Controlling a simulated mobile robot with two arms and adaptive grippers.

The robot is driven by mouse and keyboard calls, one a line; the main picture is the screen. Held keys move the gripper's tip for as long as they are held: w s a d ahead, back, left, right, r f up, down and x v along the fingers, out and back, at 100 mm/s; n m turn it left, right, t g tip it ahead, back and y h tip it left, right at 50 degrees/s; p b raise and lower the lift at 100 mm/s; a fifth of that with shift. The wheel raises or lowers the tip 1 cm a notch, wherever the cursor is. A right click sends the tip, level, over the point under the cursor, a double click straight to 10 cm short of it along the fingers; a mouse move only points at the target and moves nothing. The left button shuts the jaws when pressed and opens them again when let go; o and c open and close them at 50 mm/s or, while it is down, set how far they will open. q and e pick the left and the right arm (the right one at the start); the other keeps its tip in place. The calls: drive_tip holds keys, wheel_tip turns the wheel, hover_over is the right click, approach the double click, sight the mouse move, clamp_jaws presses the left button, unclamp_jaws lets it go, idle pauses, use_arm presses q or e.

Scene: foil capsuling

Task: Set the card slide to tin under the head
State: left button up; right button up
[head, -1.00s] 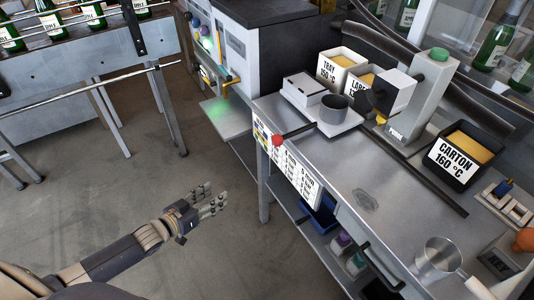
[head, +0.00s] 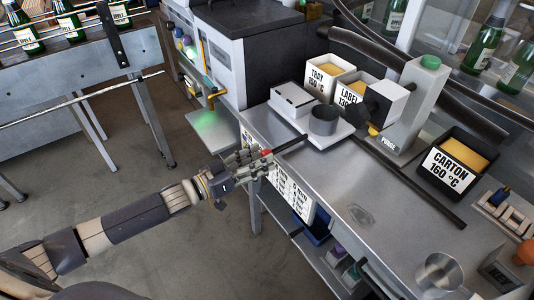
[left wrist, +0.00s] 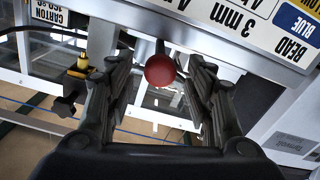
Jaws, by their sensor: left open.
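My left gripper (head: 248,163) is at the bench's front left edge, beside a red ball knob (head: 266,153). In the left wrist view the knob (left wrist: 160,71) lies between the two open fingers (left wrist: 160,95), with gaps on both sides. Printed white cards (head: 292,192) hang along the bench front below the knob. Close up, a card (left wrist: 290,20) reads "BEAD 3 mm" and "BLUE", and another (left wrist: 48,14) reads "CARTON". The head (head: 385,105), a white and black block with a yellow tip, stands over the bench. No "tin" wording is readable. My right gripper is not in view.
A metal pot (head: 438,272) stands at the lower right. The middle bench top (head: 360,185) is mostly clear.

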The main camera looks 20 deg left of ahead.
use_arm(q)
drive_tip(key=shift+x, duration=1.1)
drive_tip(key=shift+w+d, duration=0.15)
drive_tip(key=shift+w, duration=0.15)
drive_tip(key=shift+w+d, duration=0.15)
clamp_jaws()
drive_tip(key=shift+s+d+p, duration=0.4)
drive_tip(key=shift+p, duration=0.1)
drive_tip(key=s+d+p, duration=0.5)
drive_tip(key=s+d, duration=0.4)
drive_tip(key=d, duration=0.2)
drive_tip(key=shift+d, duration=0.4)
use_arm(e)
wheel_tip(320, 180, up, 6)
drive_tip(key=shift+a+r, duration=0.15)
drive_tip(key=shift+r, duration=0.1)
use_arm(q)
drive_tip(key=shift+s, duration=0.1)
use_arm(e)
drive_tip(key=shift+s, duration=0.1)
